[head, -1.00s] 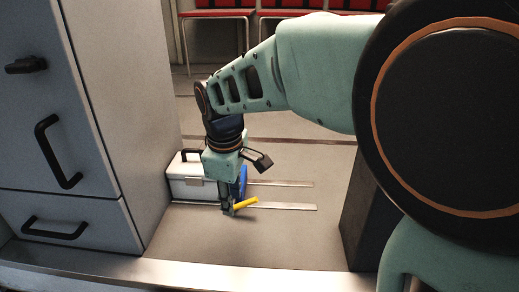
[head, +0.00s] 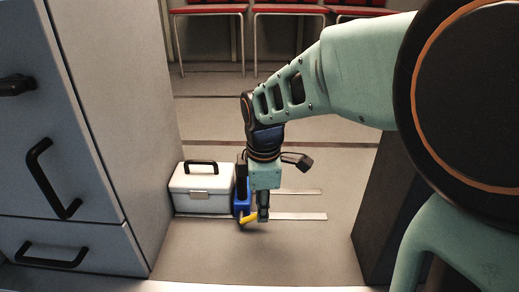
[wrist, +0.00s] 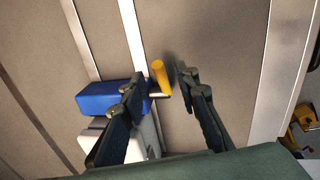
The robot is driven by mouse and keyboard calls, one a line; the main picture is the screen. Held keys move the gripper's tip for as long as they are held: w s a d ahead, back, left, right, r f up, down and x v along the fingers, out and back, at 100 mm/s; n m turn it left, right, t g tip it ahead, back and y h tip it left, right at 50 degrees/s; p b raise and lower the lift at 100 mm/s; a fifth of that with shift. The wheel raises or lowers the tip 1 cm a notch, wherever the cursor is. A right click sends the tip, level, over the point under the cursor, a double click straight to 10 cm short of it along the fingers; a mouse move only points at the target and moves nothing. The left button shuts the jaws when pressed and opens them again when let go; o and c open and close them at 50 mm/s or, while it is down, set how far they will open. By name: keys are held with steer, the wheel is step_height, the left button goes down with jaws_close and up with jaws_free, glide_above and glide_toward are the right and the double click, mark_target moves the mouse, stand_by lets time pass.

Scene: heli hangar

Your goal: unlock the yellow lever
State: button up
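The yellow lever (head: 248,218) is a short bar low near the floor, in front of a blue block (head: 242,203). In the wrist view the lever (wrist: 160,78) stands out from a small mount, in the gap between my fingers. My gripper (head: 263,217) points down at the lever's right end in the head view. In the wrist view my gripper (wrist: 158,78) is open, with one dark finger on each side of the lever. I cannot tell whether either finger touches it. The lever's base is partly hidden by the left finger.
A white case (head: 203,201) with a black handle stands left of the blue block. A grey cabinet (head: 75,180) with black handles rises at the left. Metal strips (head: 300,216) run along the floor. Red chairs (head: 289,9) stand at the back. The floor between is clear.

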steer(key=shift+w+f, duration=0.2)
steer(key=shift+f, duration=0.85)
steer(key=shift+w+f, duration=0.15)
steer(key=shift+f, duration=0.9)
steer(key=shift+c, duration=0.6)
jaws_close()
